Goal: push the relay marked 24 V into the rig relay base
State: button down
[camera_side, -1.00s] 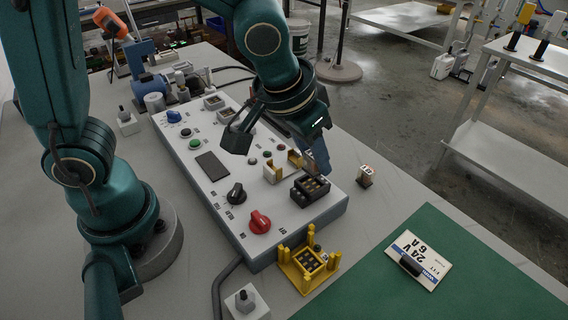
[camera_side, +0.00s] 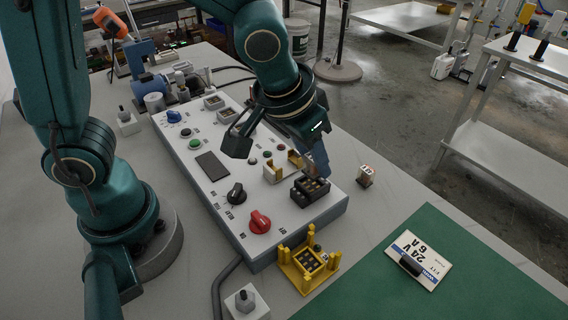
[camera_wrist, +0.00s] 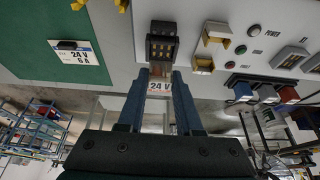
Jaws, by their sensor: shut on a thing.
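The black relay base (camera_wrist: 162,46), with slotted contacts, lies just beyond the relay in that view. In the side view the base (camera_side: 311,191) sits at the near right end of the white rig panel (camera_side: 297,225). My gripper (camera_side: 318,168) is just above and behind it there. The held relay is hard to make out in the side view. I cannot tell whether it touches the base.
A yellow fixture (camera_side: 308,268) with upright posts stands in front of the panel. A small relay (camera_side: 366,175) stands right of the panel. A 24 V 6 A card (camera_side: 419,260) lies on the green mat (camera_side: 380,295). Cream brackets (camera_side: 273,174) and knobs rise from the panel.

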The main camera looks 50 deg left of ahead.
jog(key=shift+f, duration=1.2)
dwell(0.6)
jog(key=c, duration=0.5)
grip_release()
jog(key=shift+v, duration=2.4)
jog(key=s+a+r+t, duration=0.1)
jog(key=s+a+r, duration=0.2)
jog(key=s+a, duration=0.4)
jog(key=s, duration=0.2)
jog(key=shift+s+a+r, duration=0.2)
jog(key=shift+s+r, duration=0.1)
jog(key=shift+r, duration=0.1)
